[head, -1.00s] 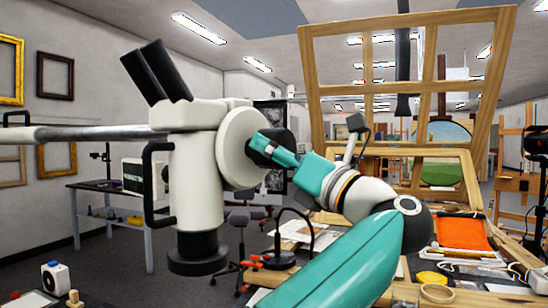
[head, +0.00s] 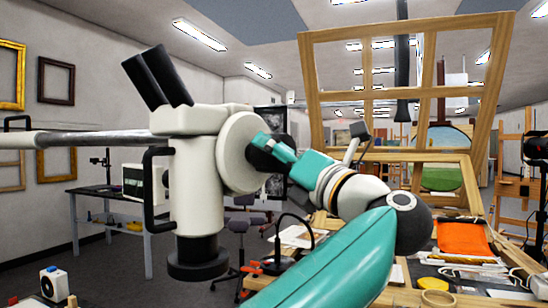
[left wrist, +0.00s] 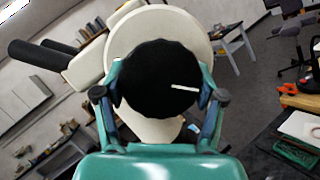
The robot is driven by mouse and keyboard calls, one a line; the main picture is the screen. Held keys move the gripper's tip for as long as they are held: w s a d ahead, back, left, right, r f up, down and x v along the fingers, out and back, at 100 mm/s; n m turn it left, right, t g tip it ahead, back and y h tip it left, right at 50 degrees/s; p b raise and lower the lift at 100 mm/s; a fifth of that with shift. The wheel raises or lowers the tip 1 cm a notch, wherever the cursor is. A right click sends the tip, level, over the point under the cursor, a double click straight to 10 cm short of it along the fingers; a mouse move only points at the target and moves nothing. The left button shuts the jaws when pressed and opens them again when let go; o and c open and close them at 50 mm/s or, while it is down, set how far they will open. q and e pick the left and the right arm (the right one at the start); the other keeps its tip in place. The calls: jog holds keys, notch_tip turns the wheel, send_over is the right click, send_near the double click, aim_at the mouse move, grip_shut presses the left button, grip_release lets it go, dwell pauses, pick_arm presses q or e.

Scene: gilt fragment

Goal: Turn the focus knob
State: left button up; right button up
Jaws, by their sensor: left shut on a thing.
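The focus knob (head: 262,159) is a black round knob on the side of a cream microscope (head: 195,180) with two black eyepieces. In the left wrist view the knob (left wrist: 150,80) faces me, with a white line on its right half pointing right. My left gripper (head: 271,147) comes in from the lower right in the head view. Its teal fingers stand on opposite sides of the knob and are shut on it, as the left wrist view (left wrist: 158,98) also shows. The fingers partly hide the knob in the head view. My right gripper is not in view.
A grey boom (head: 95,138) carries the microscope from the left. A black handle (head: 149,190) stands off its left side. A wooden frame (head: 480,95) rises behind my arm. A workbench at the lower right holds an orange cloth (head: 461,237) and papers.

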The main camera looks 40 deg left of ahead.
pick_arm(q)
jog(key=o, duration=1.1)
jog(key=shift+w+d, duration=0.1)
jog(key=shift+w, duration=0.05)
jog(key=shift+o, duration=0.2)
jog(key=v, duration=1.2)
